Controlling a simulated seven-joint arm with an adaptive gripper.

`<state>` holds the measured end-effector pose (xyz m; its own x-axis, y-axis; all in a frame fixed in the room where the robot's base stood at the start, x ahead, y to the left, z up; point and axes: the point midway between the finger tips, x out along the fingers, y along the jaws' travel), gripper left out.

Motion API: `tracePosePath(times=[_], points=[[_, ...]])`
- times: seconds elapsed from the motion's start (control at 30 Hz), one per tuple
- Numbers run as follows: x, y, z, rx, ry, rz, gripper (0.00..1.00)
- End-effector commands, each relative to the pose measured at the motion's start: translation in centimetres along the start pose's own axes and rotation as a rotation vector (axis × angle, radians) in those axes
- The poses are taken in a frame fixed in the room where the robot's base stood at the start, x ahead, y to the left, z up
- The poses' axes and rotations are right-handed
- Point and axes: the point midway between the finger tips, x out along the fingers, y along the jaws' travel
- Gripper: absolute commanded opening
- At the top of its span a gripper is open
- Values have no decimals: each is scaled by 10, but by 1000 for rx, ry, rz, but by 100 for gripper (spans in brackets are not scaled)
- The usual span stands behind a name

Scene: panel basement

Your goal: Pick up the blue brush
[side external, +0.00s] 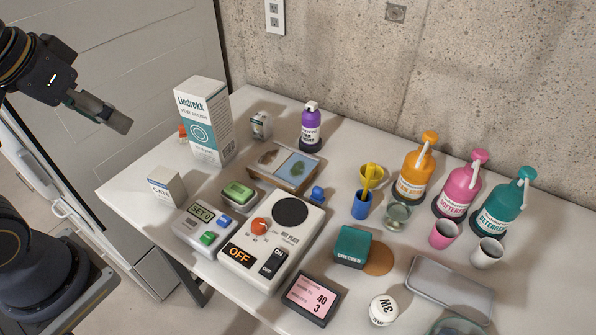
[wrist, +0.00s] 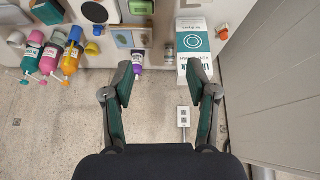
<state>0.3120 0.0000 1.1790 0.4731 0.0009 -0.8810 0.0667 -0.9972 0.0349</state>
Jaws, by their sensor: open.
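A small blue object (side external: 318,194), which may be the blue brush, stands on the white table just right of the tray with the two oval patches. Its bristles cannot be made out. It seems to show also in the wrist view (wrist: 97,30), far left of my fingers. A blue cup (side external: 360,208) nearby holds a yellow-topped item (side external: 370,174). My gripper (side external: 118,120) hangs at the upper left, well away from the blue object. In the wrist view my gripper (wrist: 161,76) has its fingers wide apart with nothing between them.
A tall white box (side external: 203,125) and a purple bottle (side external: 311,127) stand at the back left. A hot plate (side external: 262,262) and a teal box (side external: 352,247) lie nearer the front. Orange (side external: 414,175), pink (side external: 459,190) and teal (side external: 503,207) pump bottles line the concrete wall.

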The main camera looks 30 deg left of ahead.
Motion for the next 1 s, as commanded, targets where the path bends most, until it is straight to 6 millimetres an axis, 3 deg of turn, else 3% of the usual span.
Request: tracePosePath(times=[0.17,0.33,0.47,0.6,0.7,0.8,0.9,1.0], points=[[-27,12,-64,-87,13,11,58],[-19,43,-134,-124,-62,28,58],[14,81,-182,-123,-142,36,58],[72,134,-212,-97,-244,32,58],[121,172,-216,-61,-315,24,58],[166,204,-206,-12,-378,14,58],[201,224,-189,29,-432,1,58],[223,234,-169,58,-479,-15,58]])
